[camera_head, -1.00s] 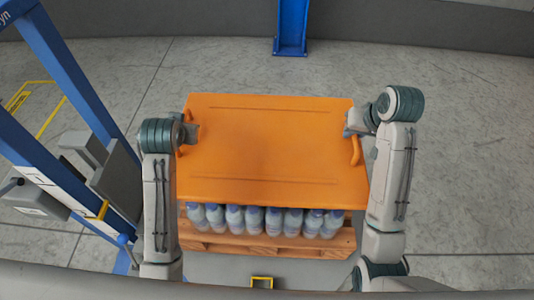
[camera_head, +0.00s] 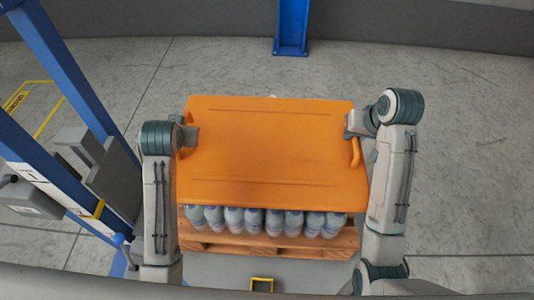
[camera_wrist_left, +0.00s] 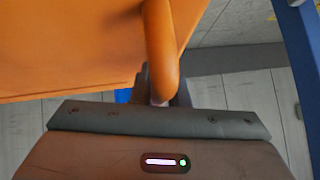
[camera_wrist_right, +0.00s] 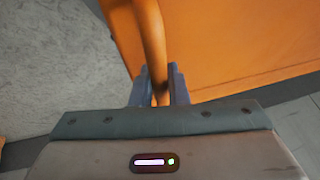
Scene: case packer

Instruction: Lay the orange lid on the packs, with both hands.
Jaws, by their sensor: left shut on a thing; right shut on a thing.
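The orange lid (camera_head: 270,150) is a wide flat panel with a handle at each side. It lies over the packs (camera_head: 265,222), and one row of bottles shows below its near edge. I cannot tell whether the lid touches the packs. My left gripper (camera_head: 188,136) is shut on the lid's left handle, which fills the middle of the left wrist view (camera_wrist_left: 161,50). My right gripper (camera_head: 352,128) is shut on the right handle (camera_head: 355,152); its fingers stand either side of that handle in the right wrist view (camera_wrist_right: 159,90).
The packs stand on a wooden pallet (camera_head: 265,247). A blue frame (camera_head: 75,80) with grey boxes stands close on the left. A blue post (camera_head: 291,28) stands at the back. The floor to the right is clear.

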